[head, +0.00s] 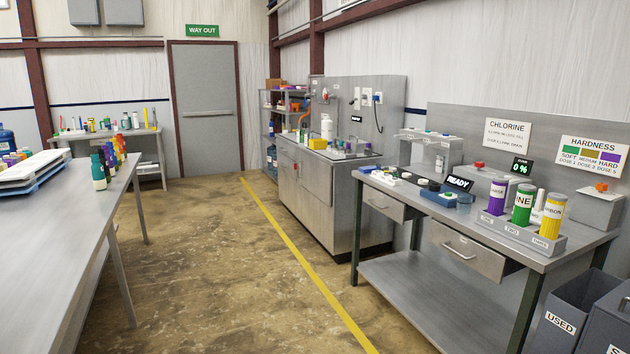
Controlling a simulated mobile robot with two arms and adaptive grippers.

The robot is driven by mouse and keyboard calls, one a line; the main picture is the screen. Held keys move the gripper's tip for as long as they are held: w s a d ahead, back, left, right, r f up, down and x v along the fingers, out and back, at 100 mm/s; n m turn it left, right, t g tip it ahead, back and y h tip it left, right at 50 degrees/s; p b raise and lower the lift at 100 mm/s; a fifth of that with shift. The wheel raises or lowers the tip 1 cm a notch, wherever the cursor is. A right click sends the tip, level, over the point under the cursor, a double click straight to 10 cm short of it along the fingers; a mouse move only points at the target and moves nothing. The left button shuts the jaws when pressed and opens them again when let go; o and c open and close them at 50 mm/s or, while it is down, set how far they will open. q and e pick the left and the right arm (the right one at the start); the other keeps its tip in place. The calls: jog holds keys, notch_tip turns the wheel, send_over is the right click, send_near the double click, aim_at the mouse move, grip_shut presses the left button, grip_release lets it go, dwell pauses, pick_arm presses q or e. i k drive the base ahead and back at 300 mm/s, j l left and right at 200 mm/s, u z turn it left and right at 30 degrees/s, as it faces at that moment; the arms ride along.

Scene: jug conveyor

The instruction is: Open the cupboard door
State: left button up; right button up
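A grey metal cupboard (338,210) stands against the right wall, under a counter with a sink area. Its front faces left toward the aisle, and the front panels (288,185) look shut. A small red spot shows near the top of the front. The handle is too small to make out clearly. Neither of my grippers is in view.
A workbench (450,312) with bottles, a chlorine sign and an open lower shelf stands at right. Grey bins (568,312) are at bottom right. A long metal table (62,235) fills the left. The floor aisle with a yellow line (290,250) is clear.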

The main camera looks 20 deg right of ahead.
aim_at(316, 177)
jog(key=i+l+z, duration=0.2)
jog(key=i, duration=0.5)
jog(key=i+j+z, duration=0.15)
jog(key=i, duration=1.6)
jog(key=i+l, duration=0.1)
jog(key=i, duration=1.65)
jog(key=i+z, duration=0.2)
jog(key=i, duration=0.25)
jog(key=i+j+z, duration=0.15)
jog(key=i, duration=0.25)
jog(key=i+j+z, duration=0.2)
jog(key=i, duration=0.25)
jog(key=i+j+z, duration=0.15)
jog(key=i, duration=0.25)
